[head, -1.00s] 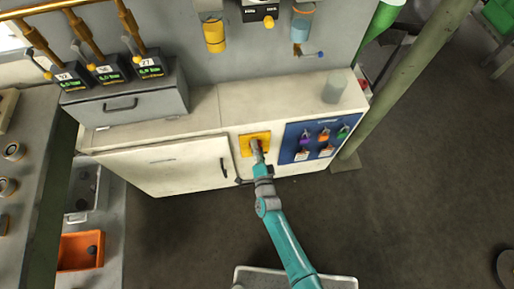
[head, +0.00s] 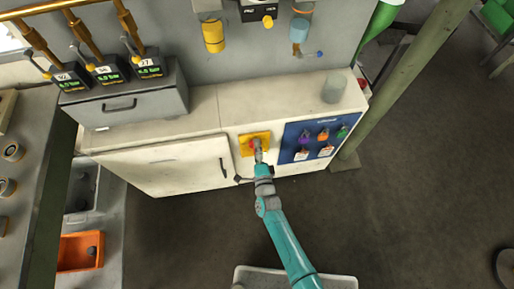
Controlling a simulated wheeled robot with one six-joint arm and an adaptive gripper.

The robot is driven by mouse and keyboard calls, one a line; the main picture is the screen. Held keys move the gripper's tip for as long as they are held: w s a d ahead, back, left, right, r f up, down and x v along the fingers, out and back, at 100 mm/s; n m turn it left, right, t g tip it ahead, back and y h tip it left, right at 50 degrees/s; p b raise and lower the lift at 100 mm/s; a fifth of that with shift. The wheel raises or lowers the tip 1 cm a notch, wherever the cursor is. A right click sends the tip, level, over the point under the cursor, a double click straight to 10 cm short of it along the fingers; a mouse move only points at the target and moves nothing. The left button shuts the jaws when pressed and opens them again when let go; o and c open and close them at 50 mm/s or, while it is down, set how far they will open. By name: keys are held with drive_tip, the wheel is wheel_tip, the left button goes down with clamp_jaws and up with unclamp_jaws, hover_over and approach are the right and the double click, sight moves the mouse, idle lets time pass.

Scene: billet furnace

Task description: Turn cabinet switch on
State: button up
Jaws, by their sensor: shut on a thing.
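The cabinet switch is a yellow plate (head: 246,139) with a red handle (head: 252,147) on the front of the white cabinet (head: 165,168). My gripper (head: 258,149) is at the plate, shut on the red handle. The gripper hides the lower right part of the switch, and its fingers are too small to see clearly. The red part shows just left of the gripper's tip.
A blue panel (head: 289,149) with coloured padlocks and tags is right of the switch. A cabinet door with a dark handle (head: 223,168) is at left. A grey cylinder (head: 335,89) stands on the cabinet top. A green post (head: 390,90) rises at right.

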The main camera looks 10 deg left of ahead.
drive_tip(key=o, duration=1.1)
drive_tip(key=shift+o, duration=0.2)
drive_tip(key=shift+s, duration=0.1)
drive_tip(key=v, duration=1.1)
drive_tip(key=shift+s+d, duration=0.2)
drive_tip(key=shift+s, duration=0.15)
